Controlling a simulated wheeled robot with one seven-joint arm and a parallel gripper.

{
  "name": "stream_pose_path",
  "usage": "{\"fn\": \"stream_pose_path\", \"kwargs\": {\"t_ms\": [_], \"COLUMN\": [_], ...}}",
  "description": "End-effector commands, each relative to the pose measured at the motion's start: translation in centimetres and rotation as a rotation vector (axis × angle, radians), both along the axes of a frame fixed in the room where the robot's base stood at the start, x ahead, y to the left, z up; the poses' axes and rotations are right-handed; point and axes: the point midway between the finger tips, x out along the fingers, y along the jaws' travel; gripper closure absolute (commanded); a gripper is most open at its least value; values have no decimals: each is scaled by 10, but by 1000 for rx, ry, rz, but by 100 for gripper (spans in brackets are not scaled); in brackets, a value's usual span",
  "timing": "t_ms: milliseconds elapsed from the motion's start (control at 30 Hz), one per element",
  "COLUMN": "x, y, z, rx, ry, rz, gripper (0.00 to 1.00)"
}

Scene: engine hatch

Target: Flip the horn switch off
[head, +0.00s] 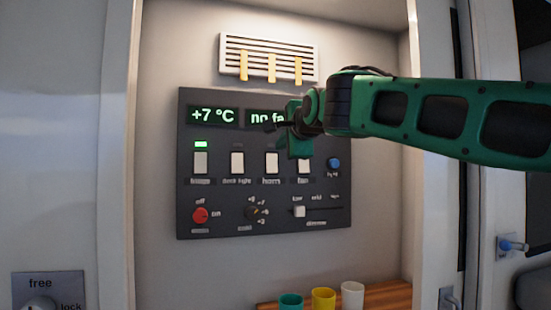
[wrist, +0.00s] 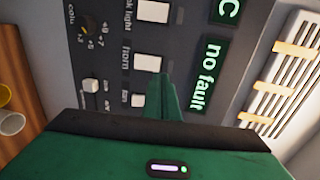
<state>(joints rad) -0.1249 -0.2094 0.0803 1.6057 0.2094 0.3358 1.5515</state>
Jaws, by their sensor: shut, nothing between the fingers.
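The horn switch (head: 272,163) is a white rocker, third in the row on the dark control panel (head: 222,228). Its label reads "horn", and no lit lamp shows above it. It also shows in the wrist view (wrist: 147,63), where its whole face is clear. My gripper (head: 299,152) is shut and empty, in front of the panel by the fan switch (head: 304,167). In the wrist view the closed green fingertips (wrist: 167,80) appear close to the horn switch's upper edge, on the fan side. I cannot tell whether they touch the panel.
Two white rockers stand left of the horn switch; the leftmost (head: 200,163) has a green lamp lit above it. A blue button (head: 334,163), red knob (head: 200,215) and slider (head: 299,211) are nearby. A vent (head: 268,60) sits above and cups (head: 323,299) stand below.

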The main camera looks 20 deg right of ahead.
Motion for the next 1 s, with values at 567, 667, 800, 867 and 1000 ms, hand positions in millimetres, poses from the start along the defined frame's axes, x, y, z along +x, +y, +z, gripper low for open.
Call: {"fn": "stream_pose_path", "kwargs": {"t_ms": [567,667,800,867,1000], "x": [-38,-38,-38,-38,-38], "y": [0,0,0,0,-6], "z": [18,18,18,18,9], "rx": [-1,0,0,0,-21], "ry": [1,1,1,1,20], "rz": [0,0,0,0,-5], "gripper": [100,100,100,100,100]}}
